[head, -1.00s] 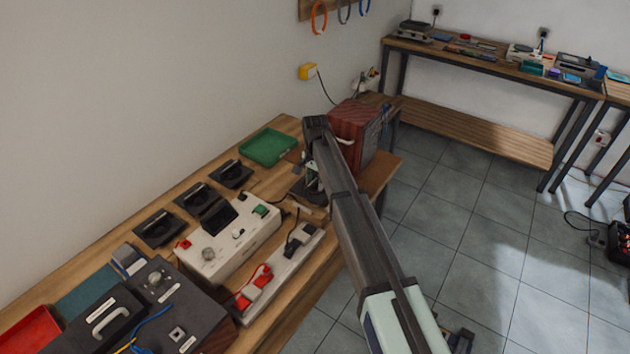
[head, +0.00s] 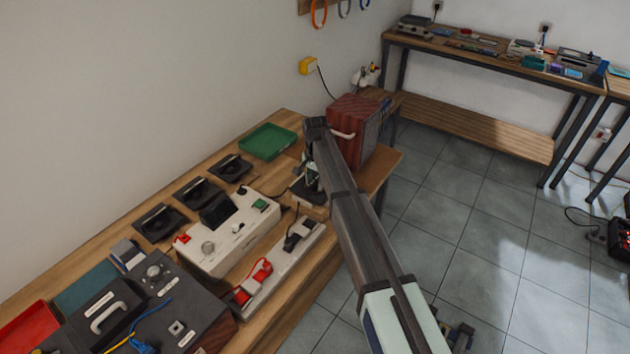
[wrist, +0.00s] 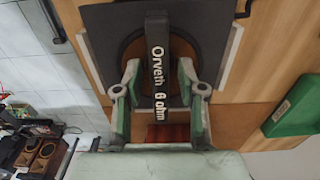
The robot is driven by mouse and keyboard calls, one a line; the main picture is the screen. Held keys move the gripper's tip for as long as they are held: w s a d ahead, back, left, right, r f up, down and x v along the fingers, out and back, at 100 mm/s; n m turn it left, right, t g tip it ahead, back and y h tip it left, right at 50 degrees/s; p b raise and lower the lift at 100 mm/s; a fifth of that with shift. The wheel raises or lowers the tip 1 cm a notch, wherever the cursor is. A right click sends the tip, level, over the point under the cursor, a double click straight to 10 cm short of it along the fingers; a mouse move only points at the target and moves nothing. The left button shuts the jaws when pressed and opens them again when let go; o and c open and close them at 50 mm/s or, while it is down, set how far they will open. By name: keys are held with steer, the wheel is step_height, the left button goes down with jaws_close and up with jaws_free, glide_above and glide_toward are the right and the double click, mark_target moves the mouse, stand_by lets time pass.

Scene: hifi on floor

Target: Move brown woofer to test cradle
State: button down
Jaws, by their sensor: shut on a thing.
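The brown woofer (wrist: 133,52) has a dark square frame, a brown ring and a dark bar across it lettered "Orveth 6 ohm". In the wrist view my gripper (wrist: 160,98) has its two green-sided fingers closed on either side of that bar. Pale rails (wrist: 231,55) show along both sides of the frame; they may belong to the test cradle. I cannot tell whether the woofer rests on them or hangs above. In the head view my gripper (head: 312,178) points down near the bench's far right end, partly hidden by my arm, with the dark frame beneath it.
A red-brown speaker cabinet (head: 350,120) stands close behind my gripper. A green tray (head: 268,142) lies to its left. Several black-framed units (head: 198,193), a white tester (head: 225,240) and a power strip (head: 275,262) with cables fill the nearer bench (head: 283,124).

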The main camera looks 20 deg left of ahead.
steer(key=shift+f, duration=0.6)
steer(key=c, duration=0.6)
jaws_free()
step_height(320, 180, up, 12)
steer(key=shift+r, duration=0.1)
step_height(320, 180, up, 8)
steer(key=p, duration=0.3)
steer(key=shift+p, duration=0.3)
stand_by(0.4)
stand_by(0.4)
